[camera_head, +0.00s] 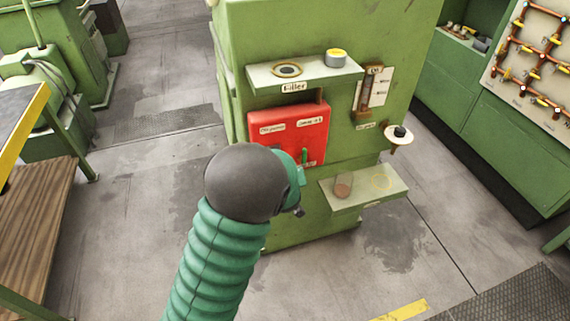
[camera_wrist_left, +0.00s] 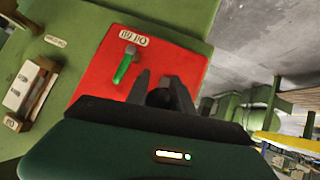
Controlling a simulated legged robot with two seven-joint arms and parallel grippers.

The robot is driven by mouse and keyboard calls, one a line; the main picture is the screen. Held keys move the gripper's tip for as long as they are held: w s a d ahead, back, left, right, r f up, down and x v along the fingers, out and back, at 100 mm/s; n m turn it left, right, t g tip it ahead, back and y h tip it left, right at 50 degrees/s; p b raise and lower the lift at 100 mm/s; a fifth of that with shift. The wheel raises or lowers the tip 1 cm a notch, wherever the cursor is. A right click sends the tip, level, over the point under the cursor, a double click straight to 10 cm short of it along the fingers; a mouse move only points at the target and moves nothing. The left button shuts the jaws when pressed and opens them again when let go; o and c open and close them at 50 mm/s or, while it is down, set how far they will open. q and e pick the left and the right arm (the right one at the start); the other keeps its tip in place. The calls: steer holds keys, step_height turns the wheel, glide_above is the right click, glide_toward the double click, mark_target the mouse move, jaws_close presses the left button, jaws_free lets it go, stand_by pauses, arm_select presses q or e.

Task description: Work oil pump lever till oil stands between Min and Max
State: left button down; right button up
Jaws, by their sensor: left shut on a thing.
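The red pump panel (camera_head: 285,140) is on the front of the green machine (camera_head: 300,30); it also fills the middle of the left wrist view (camera_wrist_left: 100,75). My left gripper (camera_head: 297,210) is in front of its lower part, mostly hidden behind my wrist. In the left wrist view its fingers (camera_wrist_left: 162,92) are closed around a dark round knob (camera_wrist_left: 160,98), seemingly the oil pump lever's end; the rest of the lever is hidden. The oil gauge (camera_head: 371,90) is right of the panel, beside a Min/Max plate (camera_head: 383,85). Its oil level is too small to read. My right gripper is not in view.
A small green lever (camera_wrist_left: 125,66) on the panel sits close to my fingers. The floor in front is clear.

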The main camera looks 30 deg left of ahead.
arm_select(q)
steer(key=shift+w+a+r+p, duration=0.1)
steer(key=shift+r+p, duration=0.1)
steer(key=shift+r, duration=0.25)
steer(key=shift+w+a+r+p, duration=0.1)
steer(key=shift+r+p, duration=0.1)
steer(key=shift+r, duration=0.25)
steer(key=shift+w+r, duration=0.1)
steer(key=shift+r, duration=0.05)
steer(key=c, duration=1.4)
jaws_free()
steer(key=shift+c, duration=0.2)
steer(key=o, duration=0.3)
steer(key=shift+o, duration=0.2)
steer(key=shift+d, duration=0.1)
steer(key=p+v, duration=0.4)
steer(key=v, duration=1.2)
steer(key=shift+s+d+p, duration=0.2)
steer(key=shift+s+p, duration=0.1)
steer(key=shift+s, duration=0.2)
